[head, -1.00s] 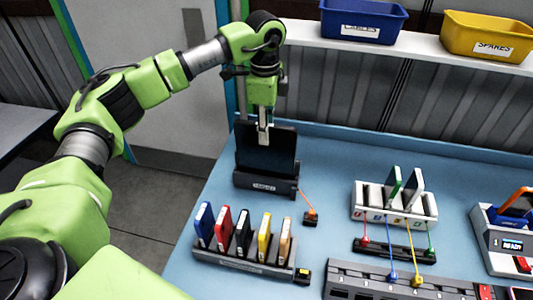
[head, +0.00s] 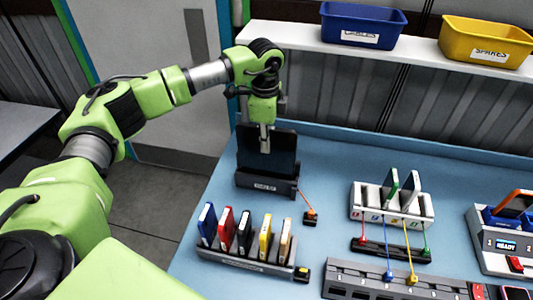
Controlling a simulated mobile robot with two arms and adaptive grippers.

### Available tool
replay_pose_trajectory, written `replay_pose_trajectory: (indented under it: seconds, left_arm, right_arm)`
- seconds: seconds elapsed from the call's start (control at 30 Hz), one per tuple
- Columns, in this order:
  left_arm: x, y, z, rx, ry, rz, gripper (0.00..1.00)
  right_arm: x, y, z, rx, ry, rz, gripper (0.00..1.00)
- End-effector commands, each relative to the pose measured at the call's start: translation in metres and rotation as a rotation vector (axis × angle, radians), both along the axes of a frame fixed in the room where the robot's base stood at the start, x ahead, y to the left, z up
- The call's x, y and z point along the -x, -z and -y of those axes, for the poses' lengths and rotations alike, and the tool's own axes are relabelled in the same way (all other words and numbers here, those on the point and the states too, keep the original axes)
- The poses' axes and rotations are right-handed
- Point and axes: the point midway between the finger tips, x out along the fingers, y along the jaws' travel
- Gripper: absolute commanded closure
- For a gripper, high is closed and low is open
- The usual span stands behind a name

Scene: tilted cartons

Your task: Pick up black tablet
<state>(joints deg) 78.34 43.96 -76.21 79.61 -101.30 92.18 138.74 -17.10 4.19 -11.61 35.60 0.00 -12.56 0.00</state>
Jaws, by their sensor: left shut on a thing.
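The black tablet (head: 281,152) stands upright, leaning slightly back, in a dark dock (head: 262,184) with a small label on its front. The dock is at the back left of the blue table. My left gripper (head: 265,145) points down at the tablet's top edge and is shut on it. The fingers cover part of the tablet's upper face. The tablet's lower edge is hidden in the dock. My right gripper is not in the view.
A rack (head: 240,259) of several coloured cases stands in front of the dock. A white stand (head: 372,212) with upright devices is to the right. Blue (head: 362,24) and yellow (head: 486,38) bins sit on the back shelf.

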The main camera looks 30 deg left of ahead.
Motion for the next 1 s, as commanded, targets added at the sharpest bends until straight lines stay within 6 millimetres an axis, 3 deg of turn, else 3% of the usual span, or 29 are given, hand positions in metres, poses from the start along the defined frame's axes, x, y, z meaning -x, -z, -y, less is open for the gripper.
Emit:
replay_pose_trajectory:
  seconds: [0.37,0.63,1.0]
  left_arm:
    - [-0.001,-0.021,0.001,0.002,0.000,0.009,1.00]
    - [0.001,-0.068,0.001,0.003,0.000,0.009,1.00]
    - [0.068,-0.066,0.017,-0.001,0.005,0.005,1.00]
  right_arm:
    - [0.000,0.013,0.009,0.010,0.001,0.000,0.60]
    - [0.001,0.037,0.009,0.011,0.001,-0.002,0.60]
    - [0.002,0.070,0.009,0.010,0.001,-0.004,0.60]
